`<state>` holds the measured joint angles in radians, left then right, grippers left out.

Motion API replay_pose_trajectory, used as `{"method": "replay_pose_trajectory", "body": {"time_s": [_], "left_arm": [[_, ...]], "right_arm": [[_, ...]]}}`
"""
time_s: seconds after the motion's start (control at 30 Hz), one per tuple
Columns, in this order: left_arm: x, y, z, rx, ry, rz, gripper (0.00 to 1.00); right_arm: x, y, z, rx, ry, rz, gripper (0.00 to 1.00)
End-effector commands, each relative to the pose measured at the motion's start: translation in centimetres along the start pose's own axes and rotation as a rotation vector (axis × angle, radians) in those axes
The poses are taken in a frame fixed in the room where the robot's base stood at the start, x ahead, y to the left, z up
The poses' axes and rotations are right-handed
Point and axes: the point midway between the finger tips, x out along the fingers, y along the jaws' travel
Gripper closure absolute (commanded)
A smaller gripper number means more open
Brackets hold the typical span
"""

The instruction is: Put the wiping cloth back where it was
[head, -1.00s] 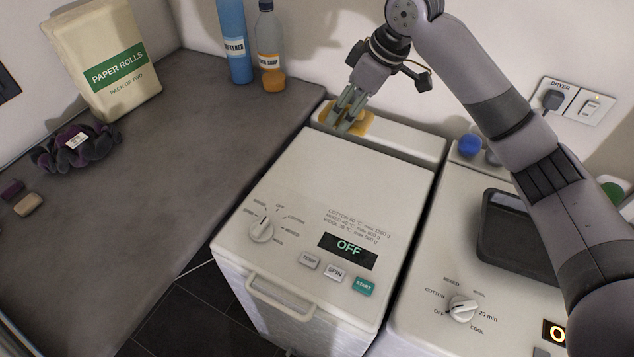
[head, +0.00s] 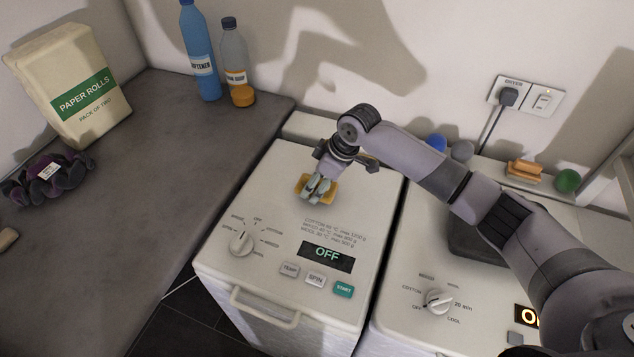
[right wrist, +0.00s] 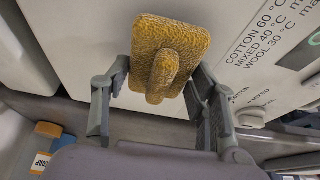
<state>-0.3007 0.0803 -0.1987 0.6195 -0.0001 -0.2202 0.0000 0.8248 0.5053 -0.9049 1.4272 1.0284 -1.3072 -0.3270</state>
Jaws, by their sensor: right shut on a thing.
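The wiping cloth (head: 317,187) is a yellow, textured pad over the rear half of the left machine's white lid (head: 283,175). My right gripper (head: 316,192) is shut on it from above. In the right wrist view the cloth (right wrist: 170,50) sits between the two fingers (right wrist: 160,100), with a raised ridge in its middle. I cannot tell whether its underside touches the lid. My left gripper is not in view.
The machine's back ledge (head: 300,125) is bare where it shows. A softener bottle (head: 203,60) and a soap bottle (head: 236,70) stand on the grey counter (head: 180,150) to the left. An orange item (head: 524,171) and a green ball (head: 567,181) lie behind the dryer.

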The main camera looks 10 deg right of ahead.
Motion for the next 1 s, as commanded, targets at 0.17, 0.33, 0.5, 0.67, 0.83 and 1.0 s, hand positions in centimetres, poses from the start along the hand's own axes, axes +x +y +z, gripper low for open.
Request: {"method": "replay_pose_trajectory", "body": {"time_s": [0.17, 0.33, 0.5, 0.67, 0.83, 1.0], "left_arm": [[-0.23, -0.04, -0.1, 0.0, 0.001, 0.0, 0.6], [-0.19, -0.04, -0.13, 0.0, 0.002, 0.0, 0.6], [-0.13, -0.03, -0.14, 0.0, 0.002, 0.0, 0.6], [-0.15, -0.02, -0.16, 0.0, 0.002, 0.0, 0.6], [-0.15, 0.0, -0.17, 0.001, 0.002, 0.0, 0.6], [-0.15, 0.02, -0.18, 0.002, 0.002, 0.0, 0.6]], "right_arm": [[1.09, 0.01, 0.4, 0.0, 0.002, 0.001, 0.69], [1.08, 0.02, 0.4, 0.0, 0.002, 0.001, 0.69], [1.39, 0.0, 0.54, 0.0, 0.001, 0.001, 0.46], [1.33, 0.01, 0.51, 0.0, 0.001, 0.001, 0.35], [1.32, 0.02, 0.51, 0.0, 0.001, 0.001, 0.27], [1.31, 0.03, 0.51, 0.0, 0.001, 0.001, 0.27]]}}
